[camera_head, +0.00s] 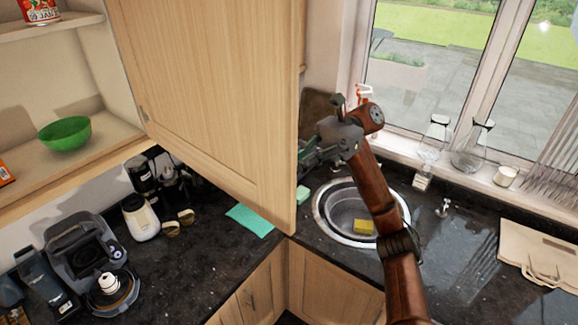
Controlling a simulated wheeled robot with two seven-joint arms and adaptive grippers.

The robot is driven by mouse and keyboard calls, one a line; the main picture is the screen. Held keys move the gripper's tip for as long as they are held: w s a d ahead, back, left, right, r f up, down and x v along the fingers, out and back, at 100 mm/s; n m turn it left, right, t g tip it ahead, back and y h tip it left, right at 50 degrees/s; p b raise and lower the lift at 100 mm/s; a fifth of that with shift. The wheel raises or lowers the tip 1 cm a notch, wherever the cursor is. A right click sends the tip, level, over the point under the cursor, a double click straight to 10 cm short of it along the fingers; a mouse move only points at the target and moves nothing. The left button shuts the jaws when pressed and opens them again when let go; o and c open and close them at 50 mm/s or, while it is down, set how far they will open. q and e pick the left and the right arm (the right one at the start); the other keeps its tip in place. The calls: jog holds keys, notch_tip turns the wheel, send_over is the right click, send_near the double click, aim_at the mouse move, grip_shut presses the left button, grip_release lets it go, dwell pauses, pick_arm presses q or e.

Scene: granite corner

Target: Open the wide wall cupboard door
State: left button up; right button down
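The wide wall cupboard door (215,95) is light wood and stands swung out from the cupboard, its inner face towards me. A hinge (145,115) shows at its left side. No handle shows on this face, and the outer face is hidden. The open cupboard (100,155) shows shelves on the left. My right gripper (308,156) is at the door's free right edge, its fingertips partly hidden there. I cannot tell whether it touches the door or is shut on anything. My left gripper is not in view.
A green bowl (65,133) and a red can (40,10) are on the shelves. Below are a coffee machine (85,255), a white kettle (140,217) and a teal cloth (250,220). A sink (325,212) lies beneath my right arm; glass jugs (470,150) stand by the window.

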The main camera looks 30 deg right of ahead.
jog(key=c, duration=2.1)
grip_release()
jog(key=v, duration=1.2)
